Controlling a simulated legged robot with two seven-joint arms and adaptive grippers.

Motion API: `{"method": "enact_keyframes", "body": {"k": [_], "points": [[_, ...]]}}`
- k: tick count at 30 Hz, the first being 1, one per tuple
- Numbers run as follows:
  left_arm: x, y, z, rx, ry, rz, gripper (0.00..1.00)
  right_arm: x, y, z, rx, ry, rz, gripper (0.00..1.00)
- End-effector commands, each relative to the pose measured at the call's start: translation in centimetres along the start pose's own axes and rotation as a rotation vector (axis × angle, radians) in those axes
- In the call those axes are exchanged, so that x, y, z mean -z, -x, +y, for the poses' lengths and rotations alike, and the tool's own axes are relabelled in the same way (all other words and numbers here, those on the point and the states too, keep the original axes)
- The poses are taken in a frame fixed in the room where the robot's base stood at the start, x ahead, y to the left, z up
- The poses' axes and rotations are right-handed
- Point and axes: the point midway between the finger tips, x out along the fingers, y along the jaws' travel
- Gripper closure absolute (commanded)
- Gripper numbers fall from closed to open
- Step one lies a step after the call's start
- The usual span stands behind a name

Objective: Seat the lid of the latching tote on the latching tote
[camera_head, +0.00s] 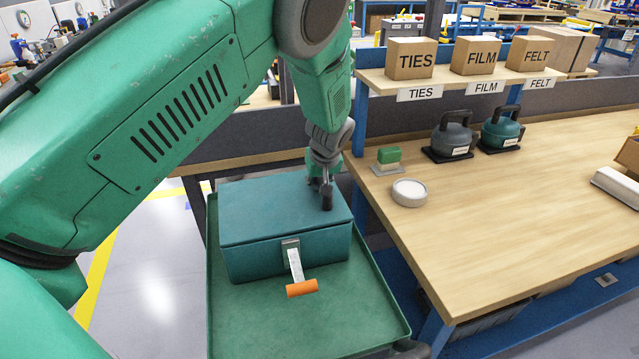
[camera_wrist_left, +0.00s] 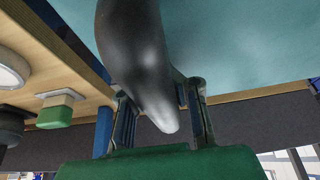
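The teal latching tote (camera_head: 285,257) stands on a green tray cart (camera_head: 325,318). Its flat lid (camera_head: 265,205) lies on top, with a thin seam line below its edge; I cannot tell whether it is fully down. A front latch strap with an orange grip (camera_head: 302,288) hangs outward, away from the wall. My left gripper (camera_head: 325,186) is low over the lid's right part, at a short dark post. In the left wrist view its fingers (camera_wrist_left: 163,115) stand apart, with a dark rounded piece between them; contact is unclear. The lid (camera_wrist_left: 245,45) fills the upper right there. My right gripper is not visible.
A wooden bench (camera_head: 500,200) stands close on the right with a white round dish (camera_head: 409,192), a green block (camera_head: 389,156) and two dark handled units (camera_head: 453,137). A shelf (camera_head: 480,78) above holds labelled boxes. The tray is clear in front of the tote.

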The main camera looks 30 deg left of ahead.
Motion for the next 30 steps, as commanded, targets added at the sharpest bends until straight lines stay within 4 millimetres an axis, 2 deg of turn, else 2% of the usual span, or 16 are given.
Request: {"method": "enact_keyframes", "body": {"k": [3, 4, 6, 7, 15, 19, 23, 30], "points": [[0.0, -0.2, 0.0, 0.0, -0.001, 0.002, 1.0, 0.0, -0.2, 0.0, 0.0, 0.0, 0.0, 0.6], [0.0, -0.2, 0.0, -0.001, -0.001, 0.002, 0.97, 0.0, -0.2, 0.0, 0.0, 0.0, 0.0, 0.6], [0.0, -0.2, 0.0, -0.001, 0.0, 0.002, 0.72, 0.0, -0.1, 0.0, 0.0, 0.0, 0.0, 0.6], [0.0, -0.2, 0.0, -0.001, 0.0, 0.002, 0.71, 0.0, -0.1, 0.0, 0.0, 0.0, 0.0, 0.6], [-0.1, -0.2, 0.0, 0.0, 0.0, -0.001, 0.71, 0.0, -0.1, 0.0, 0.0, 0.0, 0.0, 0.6], [-0.1, 0.5, 0.1, -0.001, 0.0, 0.0, 0.71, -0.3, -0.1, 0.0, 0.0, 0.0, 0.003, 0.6], [0.0, 2.6, 0.1, -0.003, 0.0, 0.003, 0.71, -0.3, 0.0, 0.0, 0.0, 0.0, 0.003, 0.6], [0.0, 7.8, 0.1, -0.002, 0.0, 0.003, 0.71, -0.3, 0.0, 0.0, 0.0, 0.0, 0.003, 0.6]]}}
